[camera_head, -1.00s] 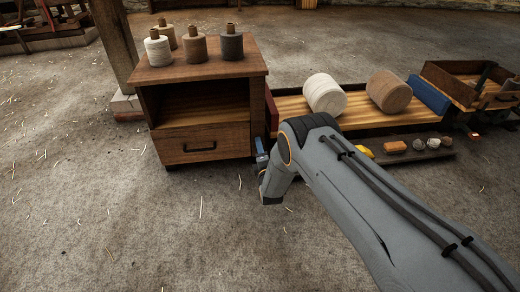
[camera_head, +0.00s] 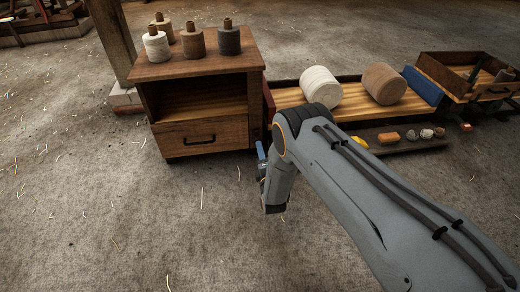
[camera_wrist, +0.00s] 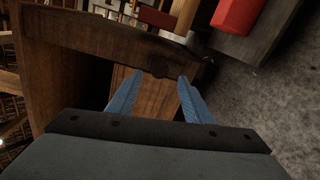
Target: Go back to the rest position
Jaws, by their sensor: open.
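In the wrist view my gripper (camera_wrist: 152,100) has its two blue fingers spread apart with nothing between them. Beyond the fingers is the brown wood of the cabinet (camera_wrist: 80,50). In the head view my arm reaches in from the lower right, and its wrist end hangs low at the right of the cabinet (camera_head: 202,78). Only a bit of blue of the gripper (camera_head: 262,155) shows there; the fingertips are mostly hidden.
Several thread spools, one of them white (camera_head: 156,44), stand on the cabinet top. Its drawer (camera_head: 190,138) is shut. At the right, a low wooden bench carries a white roll (camera_head: 321,87) and a brown roll (camera_head: 384,84). A wooden box (camera_head: 440,75) stands farther right. The floor at left is open.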

